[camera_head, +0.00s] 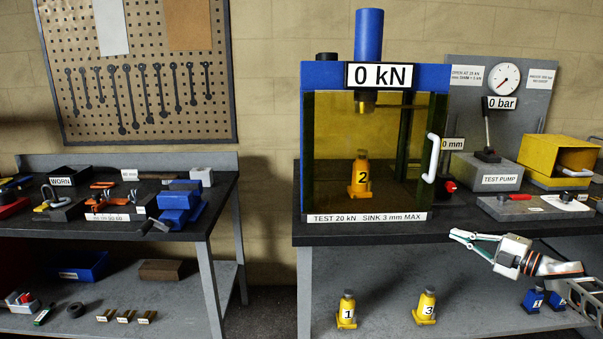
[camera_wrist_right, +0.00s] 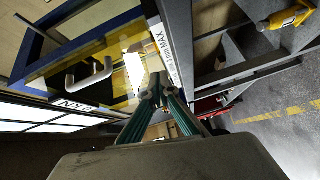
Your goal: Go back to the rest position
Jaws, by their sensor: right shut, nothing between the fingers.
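My right gripper (camera_head: 462,237) reaches in from the right in the head view, in front of the right bench's front edge. It is shut and holds nothing. It also shows in the right wrist view (camera_wrist_right: 156,82), with its fingertips together near the press's label strip and door. A blue press (camera_head: 374,75) stands on the right bench and reads 0 kN. Its tinted door with a white handle (camera_head: 431,158) looks closed. A yellow jack marked 2 (camera_head: 359,176) stands upright inside the press. My left gripper is not in view.
Yellow jacks 1 (camera_head: 347,311) and 3 (camera_head: 425,307) stand on the shelf (camera_head: 385,287) below the bench. A test pump (camera_head: 486,172) and a gauge board (camera_head: 504,85) are right of the press. The left bench (camera_head: 227,182) holds tools and a blue vise (camera_head: 180,207). A floor gap separates the benches.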

